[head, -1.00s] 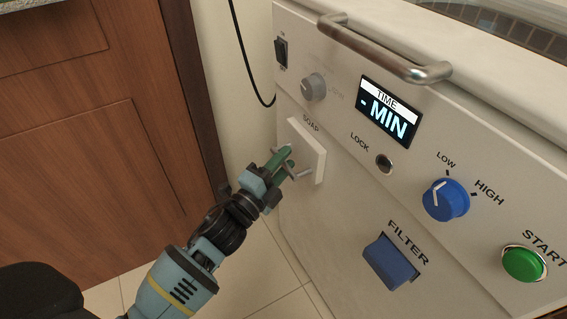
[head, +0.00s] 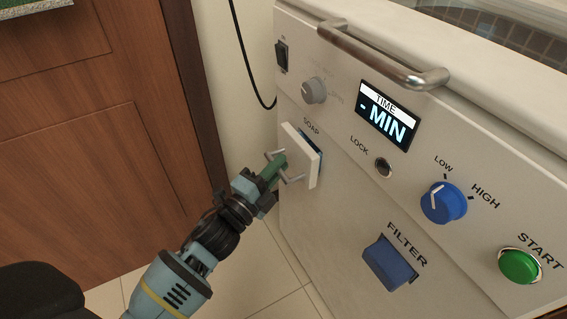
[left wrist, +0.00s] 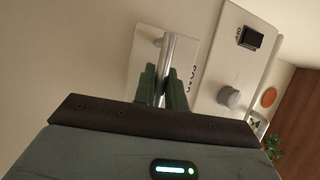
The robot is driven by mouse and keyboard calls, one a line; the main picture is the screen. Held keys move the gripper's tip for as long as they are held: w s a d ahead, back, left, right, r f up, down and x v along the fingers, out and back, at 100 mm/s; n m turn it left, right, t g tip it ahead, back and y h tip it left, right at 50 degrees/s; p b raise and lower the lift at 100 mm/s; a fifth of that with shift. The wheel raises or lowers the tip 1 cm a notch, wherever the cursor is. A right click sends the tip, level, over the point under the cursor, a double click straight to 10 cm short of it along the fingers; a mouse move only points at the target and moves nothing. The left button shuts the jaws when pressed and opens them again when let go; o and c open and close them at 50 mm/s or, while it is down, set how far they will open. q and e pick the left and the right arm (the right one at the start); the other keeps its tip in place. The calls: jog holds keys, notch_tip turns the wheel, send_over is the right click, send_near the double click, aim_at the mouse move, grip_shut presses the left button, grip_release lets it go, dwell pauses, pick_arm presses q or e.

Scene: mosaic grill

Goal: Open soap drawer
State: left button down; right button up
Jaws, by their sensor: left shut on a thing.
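The soap drawer (head: 304,154) is a white square front under the SOAP label on the appliance panel. It stands out from the panel, with a blue inner part showing behind its edge. Its metal bar handle (head: 291,179) shows in the head view, and also in the left wrist view (left wrist: 178,55). My left gripper (head: 278,163) has its green fingers shut on the handle. In the left wrist view the fingers (left wrist: 161,88) sit on both sides of the bar. My right gripper is not in view.
The white appliance panel (head: 345,215) carries a grey knob (head: 314,90), a display (head: 387,115), a blue knob (head: 443,203), a blue filter flap (head: 389,263) and a green start button (head: 519,266). A metal rail (head: 380,55) runs above. A brown wooden cabinet (head: 90,150) stands at left.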

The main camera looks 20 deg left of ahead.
pick_arm(q)
jog(key=s+a+p, duration=0.2)
jog(key=s+a, duration=0.3)
jog(key=s, duration=0.1)
jog(key=shift+s, duration=0.25)
jog(key=c, duration=1.5)
grip_release()
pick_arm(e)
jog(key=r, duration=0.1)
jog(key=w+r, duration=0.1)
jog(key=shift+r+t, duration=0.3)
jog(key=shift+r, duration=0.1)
pick_arm(q)
jog(key=shift+o, duration=0.2)
jog(key=v, duration=0.7)
jog(key=shift+s+a+p, duration=0.15)
jog(key=shift+s+p, duration=0.25)
jog(key=shift+p, duration=0.05)
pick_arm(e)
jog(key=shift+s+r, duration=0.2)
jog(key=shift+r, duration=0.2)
